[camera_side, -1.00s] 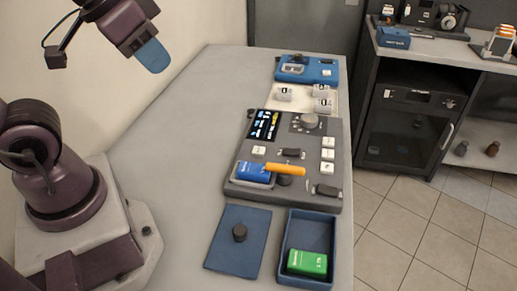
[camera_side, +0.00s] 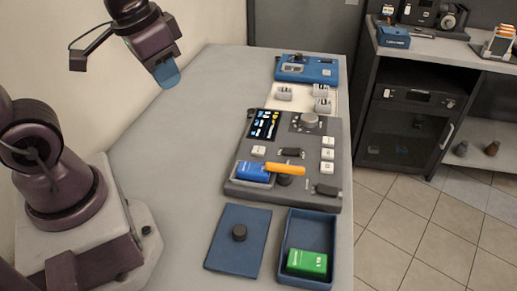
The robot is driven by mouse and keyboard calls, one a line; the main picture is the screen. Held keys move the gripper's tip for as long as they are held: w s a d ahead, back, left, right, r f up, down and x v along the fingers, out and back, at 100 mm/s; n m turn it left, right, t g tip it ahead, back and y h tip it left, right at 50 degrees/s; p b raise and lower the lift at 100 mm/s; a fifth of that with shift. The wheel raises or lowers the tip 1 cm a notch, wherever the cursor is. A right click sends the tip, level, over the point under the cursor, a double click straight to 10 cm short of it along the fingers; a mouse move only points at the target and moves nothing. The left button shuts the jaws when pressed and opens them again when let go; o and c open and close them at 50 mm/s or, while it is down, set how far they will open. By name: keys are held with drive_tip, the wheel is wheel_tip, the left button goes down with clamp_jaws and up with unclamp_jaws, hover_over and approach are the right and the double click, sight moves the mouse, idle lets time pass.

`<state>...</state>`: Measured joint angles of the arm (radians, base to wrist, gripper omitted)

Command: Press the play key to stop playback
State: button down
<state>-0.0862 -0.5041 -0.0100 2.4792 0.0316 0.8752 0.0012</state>
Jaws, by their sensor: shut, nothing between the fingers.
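A grey control panel (camera_side: 238,190) lies on the table with a small lit screen (camera_side: 264,124), a round dial (camera_side: 310,120) and several white keys. One white key (camera_side: 258,151) is at the left, below the screen. A column of white keys (camera_side: 327,154) is at the right. Their labels are too small to read, so I cannot tell which is the play key. My gripper (camera_side: 167,74), with blue fingers, is shut and empty. It hangs in the air to the upper left of the panel, well apart from it.
A blue block (camera_side: 253,171) and an orange bar (camera_side: 290,169) are on the panel's lower part. In front are a blue plate (camera_side: 238,258) with a dark knob and a blue tray (camera_side: 310,217) holding a green block (camera_side: 306,263). A blue device (camera_side: 322,72) stands behind. The table's left side is clear.

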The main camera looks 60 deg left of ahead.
drive_tip(key=w+a+f+m+y, duration=0.1)
drive_tip(key=w+a+f+m, duration=0.1)
drive_tip(key=w+a+f, duration=0.55)
drive_tip(key=m+t+h, duration=0.3)
drive_tip(key=m+t, duration=0.3)
drive_tip(key=m, duration=0.4)
hover_over(258, 151)
wheel_tip(258, 151, down, 8)
drive_tip(key=shift+w+f, duration=0.1)
drive_tip(key=shift+f+n, duration=0.15)
drive_tip(key=shift+n, duration=0.15)
drive_tip(key=shift+f, duration=4.3)
drive_tip(key=shift+f, duration=0.1)
drive_tip(key=shift+f, duration=0.3)
